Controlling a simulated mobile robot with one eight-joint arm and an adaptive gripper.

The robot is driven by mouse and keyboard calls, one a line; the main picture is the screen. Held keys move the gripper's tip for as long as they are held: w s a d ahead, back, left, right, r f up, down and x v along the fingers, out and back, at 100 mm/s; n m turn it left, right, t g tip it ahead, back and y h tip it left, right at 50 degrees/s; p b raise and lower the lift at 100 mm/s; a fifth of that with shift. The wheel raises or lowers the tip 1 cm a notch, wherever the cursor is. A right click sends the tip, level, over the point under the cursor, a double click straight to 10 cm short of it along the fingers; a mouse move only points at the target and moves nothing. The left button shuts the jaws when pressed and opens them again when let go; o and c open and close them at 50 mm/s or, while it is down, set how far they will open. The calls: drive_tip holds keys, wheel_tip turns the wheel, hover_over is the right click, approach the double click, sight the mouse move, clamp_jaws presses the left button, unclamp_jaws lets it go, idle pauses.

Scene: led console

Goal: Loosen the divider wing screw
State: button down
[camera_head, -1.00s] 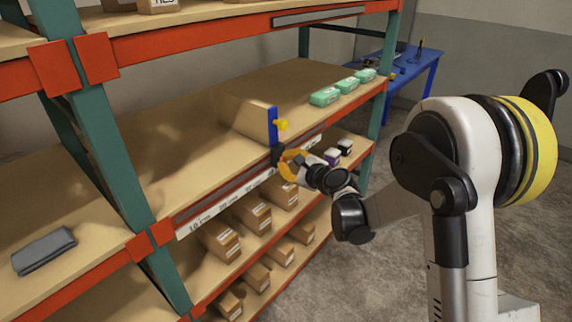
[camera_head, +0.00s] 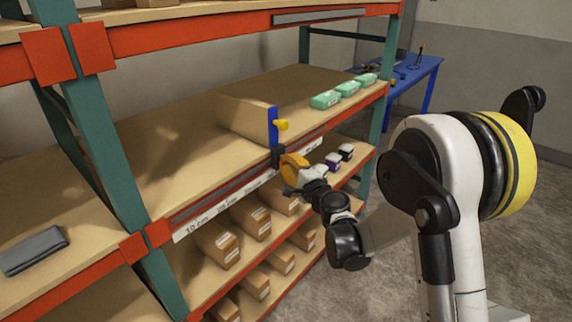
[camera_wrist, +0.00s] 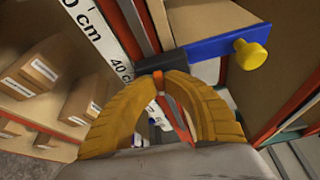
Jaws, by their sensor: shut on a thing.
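The divider is a tan panel (camera_head: 243,118) standing on the middle shelf, with a blue front bracket (camera_head: 273,126). A yellow knob (camera_head: 283,125) sticks out of the bracket, and a black clamp (camera_head: 278,156) sits at its lower end on the shelf's front edge. In the wrist view the blue bracket (camera_wrist: 215,47), yellow knob (camera_wrist: 250,55) and black clamp (camera_wrist: 148,81) lie just beyond my fingers. My gripper (camera_head: 284,161) is at the front of the clamp. Its yellow fingertips (camera_wrist: 161,84) are shut on the wing screw, which they mostly hide. The yellow knob is apart from my fingers.
A scale strip with centimetre marks (camera_head: 207,215) runs along the shelf front. Green boxes (camera_head: 326,99) stand right of the divider, and small dark-topped jars (camera_head: 346,151) and cartons (camera_head: 218,246) below. The shelf left of the divider is clear.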

drive_tip(key=shift+a, duration=0.1)
idle(0.3)
drive_tip(key=c, duration=1.5)
unclamp_jaws()
drive_tip(key=shift+a, duration=0.1)
drive_tip(key=shift+s+d, duration=0.25)
drive_tip(key=v, duration=1.1)
drive_tip(key=shift+s+f, duration=0.1)
drive_tip(key=shift+s, duration=0.15)
